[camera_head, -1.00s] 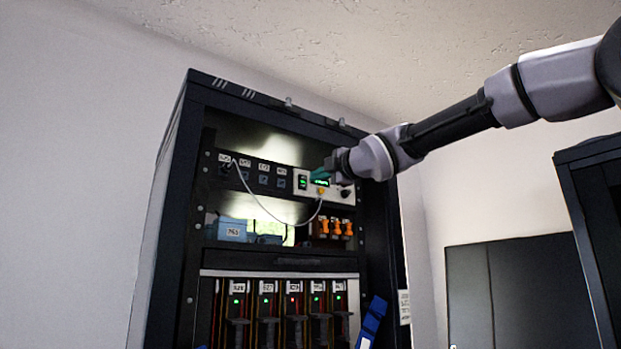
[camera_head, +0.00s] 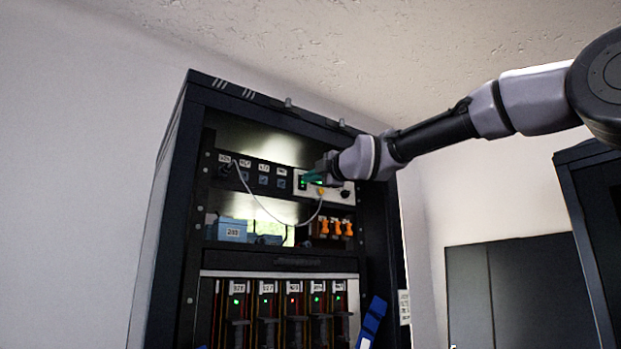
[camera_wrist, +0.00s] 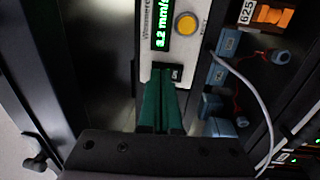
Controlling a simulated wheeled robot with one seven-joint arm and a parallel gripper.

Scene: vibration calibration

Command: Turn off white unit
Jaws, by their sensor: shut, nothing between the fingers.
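The white unit (camera_head: 333,195) is mounted in the upper right of the rack's panel row. In the wrist view its white face (camera_wrist: 146,50) shows a lit green display (camera_wrist: 163,25) reading about 3.2 mm/s, a yellow round button (camera_wrist: 187,24) and a black rocker switch (camera_wrist: 168,73). My gripper (camera_head: 312,177) is at the unit's left part in the head view and hides some of it. In the wrist view the green fingers of my gripper (camera_wrist: 160,88) are shut together and empty. Their tips are at the switch and partly cover it; I cannot tell whether they touch.
The black rack (camera_head: 170,220) surrounds the unit. A white cable (camera_head: 262,207) hangs from the unit to the left sockets. Blue boxes (camera_head: 232,230) and orange connectors (camera_head: 337,228) sit on the shelf below. Lit modules (camera_head: 295,300) fill the lower bay.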

